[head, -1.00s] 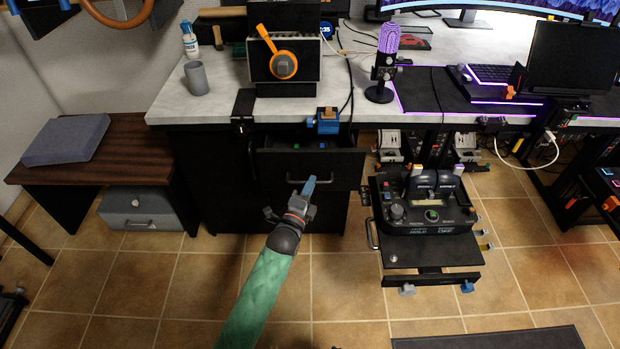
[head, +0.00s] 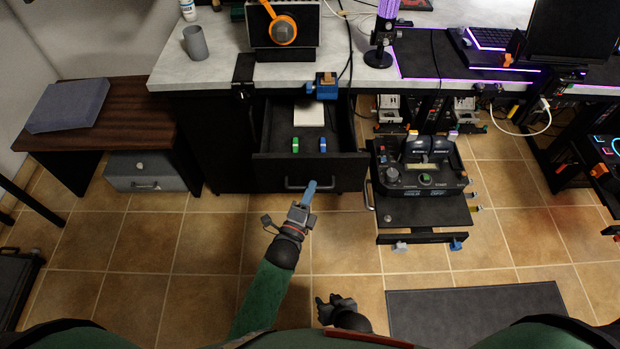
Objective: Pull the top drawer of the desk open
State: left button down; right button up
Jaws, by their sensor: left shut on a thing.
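The desk's black top drawer (head: 268,171) stands well out from under the grey worktop, its inside in plain view. A white flat item (head: 309,115), a small green item (head: 295,145) and a small blue item (head: 323,145) lie in it. The metal drawer handle (head: 290,186) runs along its front. My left gripper (head: 309,188) is shut on this handle, its fingers hiding part of it. My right gripper (head: 335,303) is low in the head view, over the floor, apart from the drawer; its finger gap is unclear.
A control panel (head: 424,180) on a black stand is just right of the drawer. A wooden side table (head: 118,125) stands at the left. A blue clamp (head: 324,92) sits at the worktop edge above the drawer. The tiled floor in front is mostly clear.

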pick_arm(q)
jog(key=shift+s, duration=0.3)
pick_arm(e)
jog(key=shift+w+r, duration=0.2)
jog(key=shift+r, duration=0.25)
pick_arm(q)
jog(key=c, duration=1.5)
grip_release()
pick_arm(e)
jog(key=shift+f, duration=0.15)
pick_arm(q)
jog(key=shift+v, duration=3.85)
pick_arm(e)
jog(key=shift+s+f, duration=0.1)
jog(key=shift+f, duration=0.45)
jog(key=shift+d, duration=0.1)
